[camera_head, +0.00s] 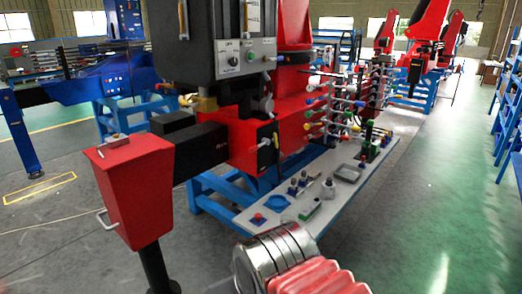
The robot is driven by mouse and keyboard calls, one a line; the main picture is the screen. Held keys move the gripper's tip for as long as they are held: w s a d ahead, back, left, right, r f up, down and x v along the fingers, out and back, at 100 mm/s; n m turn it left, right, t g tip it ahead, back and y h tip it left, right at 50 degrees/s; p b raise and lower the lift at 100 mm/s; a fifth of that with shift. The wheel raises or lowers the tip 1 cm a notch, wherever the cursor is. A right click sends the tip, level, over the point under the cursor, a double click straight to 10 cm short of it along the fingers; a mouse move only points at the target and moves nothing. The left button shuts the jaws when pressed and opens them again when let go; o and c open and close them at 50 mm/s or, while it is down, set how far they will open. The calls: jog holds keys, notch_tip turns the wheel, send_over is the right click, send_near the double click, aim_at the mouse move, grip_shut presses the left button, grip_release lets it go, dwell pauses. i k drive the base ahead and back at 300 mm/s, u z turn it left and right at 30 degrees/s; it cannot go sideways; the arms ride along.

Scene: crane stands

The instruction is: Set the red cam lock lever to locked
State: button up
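I cannot pick out the red cam lock lever for certain. Whether either fitting is the lever, or locked, is too small to tell. My gripper is not in view; a silver ringed cylinder and red ribbed part at the bottom seem to be my arm.
A low light-grey bench top (285,222) holds small fittings, a shallow tray (347,174) and a rack of coloured knobs (335,112). Blue supports stand under it. A blue machine (105,80) stands at the back left. The green floor (440,190) at right is clear.

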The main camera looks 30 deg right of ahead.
aim_at(260, 146)
jog(key=u, duration=0.05)
jog(key=i, duration=0.95)
jog(key=z, duration=0.05)
